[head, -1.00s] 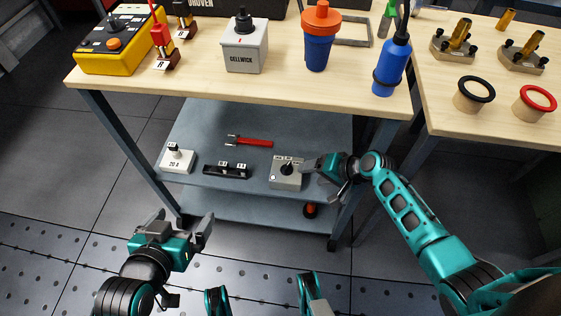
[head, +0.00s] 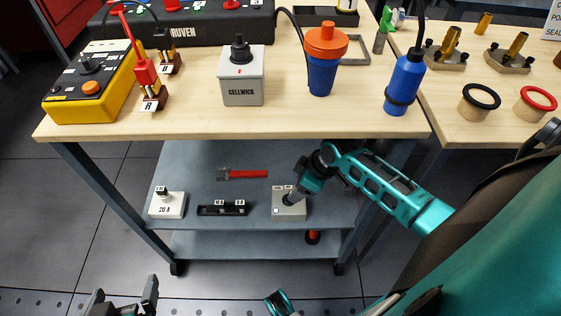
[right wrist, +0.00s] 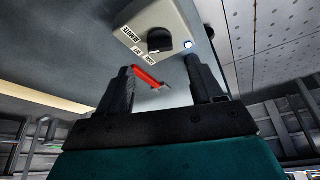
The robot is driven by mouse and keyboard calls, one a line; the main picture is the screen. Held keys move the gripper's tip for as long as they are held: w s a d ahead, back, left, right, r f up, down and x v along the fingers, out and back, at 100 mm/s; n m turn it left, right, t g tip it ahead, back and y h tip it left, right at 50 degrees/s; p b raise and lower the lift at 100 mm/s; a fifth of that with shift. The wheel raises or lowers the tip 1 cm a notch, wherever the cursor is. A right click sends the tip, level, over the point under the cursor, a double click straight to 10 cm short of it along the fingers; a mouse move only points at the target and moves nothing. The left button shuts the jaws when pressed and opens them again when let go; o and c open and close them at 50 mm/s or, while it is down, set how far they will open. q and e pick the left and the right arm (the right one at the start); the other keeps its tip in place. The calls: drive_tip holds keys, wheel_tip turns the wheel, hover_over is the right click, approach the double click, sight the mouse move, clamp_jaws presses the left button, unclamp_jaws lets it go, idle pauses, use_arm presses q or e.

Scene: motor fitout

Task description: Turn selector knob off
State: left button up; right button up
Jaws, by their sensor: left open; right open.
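The grey selector box (head: 290,212) sits on the middle shelf under the bench, at its right part. In the right wrist view the black selector knob (right wrist: 158,41) shows on the box face, beside several small labels (right wrist: 139,47) and a bright round lamp (right wrist: 188,44). The right fingers (right wrist: 163,82) are spread, with the knob beyond the gap between them and no clear contact. My left gripper (head: 125,297) is open and empty at the bottom left, away from the shelf.
On the shelf are a red-handled tool (head: 243,174), a dark strip block (head: 223,209) and a white 20 A block (head: 167,206). The bench top (head: 190,125) overhangs the shelf. It carries a yellow control box (head: 92,95), the Cellwick box (head: 242,88) and bottles.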

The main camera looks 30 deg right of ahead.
drive_tip(key=b+x, duration=0.2)
drive_tip(key=x, duration=0.3)
drive_tip(key=shift+f, duration=0.3)
drive_tip(key=shift+w+a+f, duration=0.15)
drive_tip(key=shift+w+f, duration=0.05)
drive_tip(key=shift+f, duration=0.2)
